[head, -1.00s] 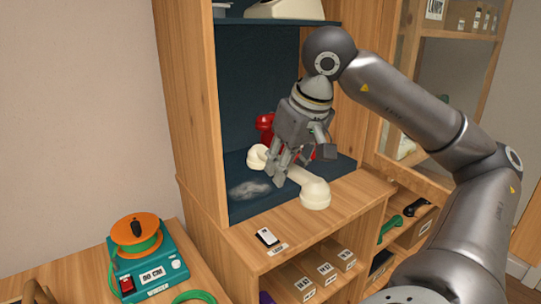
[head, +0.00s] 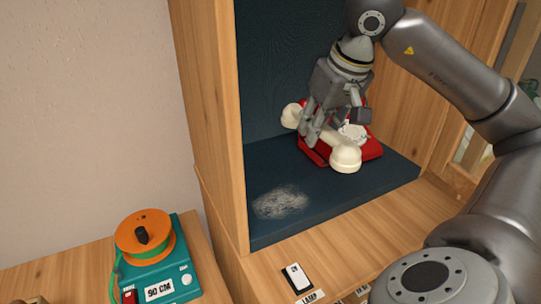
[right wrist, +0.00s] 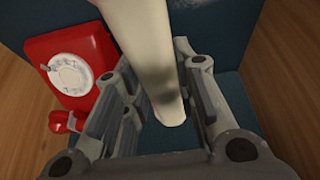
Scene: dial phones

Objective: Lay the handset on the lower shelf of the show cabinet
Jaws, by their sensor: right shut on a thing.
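The cream handset (head: 346,156) is gripped across its middle by my right gripper (head: 312,136). In the right wrist view the handset (right wrist: 150,55) runs between the two fingers (right wrist: 155,115). The gripper and handset are inside the show cabinet (head: 213,110), over its dark blue lower shelf (head: 350,205). The handset overlaps a red dial phone (head: 372,149) in the head view. It looks held above the shelf, but I cannot tell the exact gap. The phone also shows left of the handset in the right wrist view (right wrist: 100,70). My left gripper is out of view.
A grey scuffed patch (head: 281,202) marks the shelf's front left; the shelf front is otherwise bare. A small black-and-white device (head: 296,276) lies on the wooden ledge below. A teal unit with an orange reel (head: 145,235) stands at lower left. Cabinet walls flank my arm.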

